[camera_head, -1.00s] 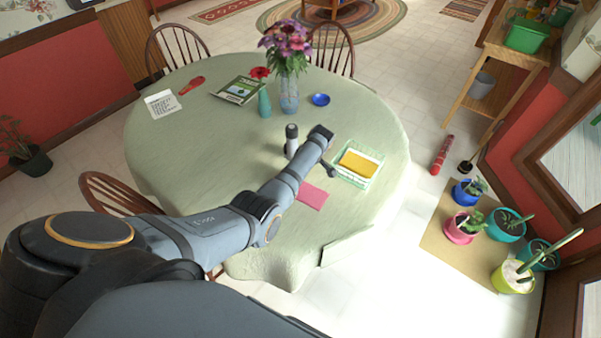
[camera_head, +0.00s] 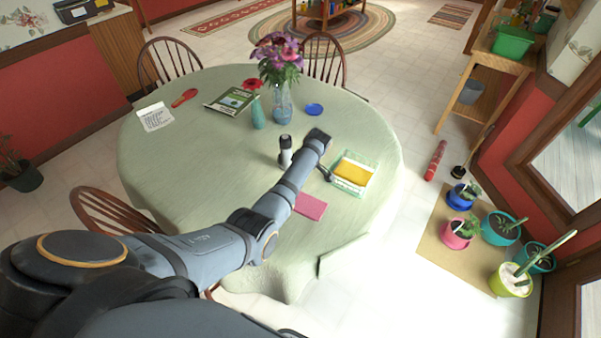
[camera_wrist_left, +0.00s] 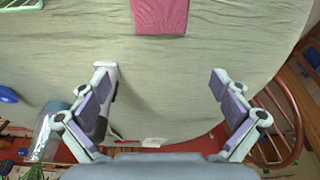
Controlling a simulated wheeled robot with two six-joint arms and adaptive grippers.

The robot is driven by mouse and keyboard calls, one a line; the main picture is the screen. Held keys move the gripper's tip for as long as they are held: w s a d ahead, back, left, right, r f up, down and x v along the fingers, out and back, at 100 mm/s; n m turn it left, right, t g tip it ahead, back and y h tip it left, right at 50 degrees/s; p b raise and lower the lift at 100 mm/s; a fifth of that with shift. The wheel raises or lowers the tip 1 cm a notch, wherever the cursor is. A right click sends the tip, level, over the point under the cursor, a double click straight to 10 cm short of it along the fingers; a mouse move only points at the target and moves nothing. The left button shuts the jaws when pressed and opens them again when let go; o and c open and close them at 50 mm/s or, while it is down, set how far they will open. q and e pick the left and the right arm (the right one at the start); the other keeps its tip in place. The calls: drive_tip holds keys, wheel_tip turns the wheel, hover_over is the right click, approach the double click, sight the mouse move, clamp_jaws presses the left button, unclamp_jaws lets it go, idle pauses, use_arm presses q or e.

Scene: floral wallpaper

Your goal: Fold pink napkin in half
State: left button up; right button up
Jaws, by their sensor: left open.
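The pink napkin (camera_head: 311,206) lies flat on the green tablecloth of the round table, near the front right. My left arm hides part of its left side in the head view. It also shows at the top middle of the left wrist view (camera_wrist_left: 160,15), cut by the frame edge. My left gripper (camera_head: 327,174) is above the table, just beyond the napkin in the head view. In the left wrist view the fingers (camera_wrist_left: 163,92) are wide apart with nothing between them, and the napkin is apart from them. My right gripper is not in view.
A white and dark cylinder (camera_head: 286,152) stands close left of my left gripper. A green-edged tray with a yellow item (camera_head: 353,171) is right of it. The tablecloth left of the cylinder is clear.

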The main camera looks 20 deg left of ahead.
use_arm(q)
drive_tip(key=v, duration=0.9)
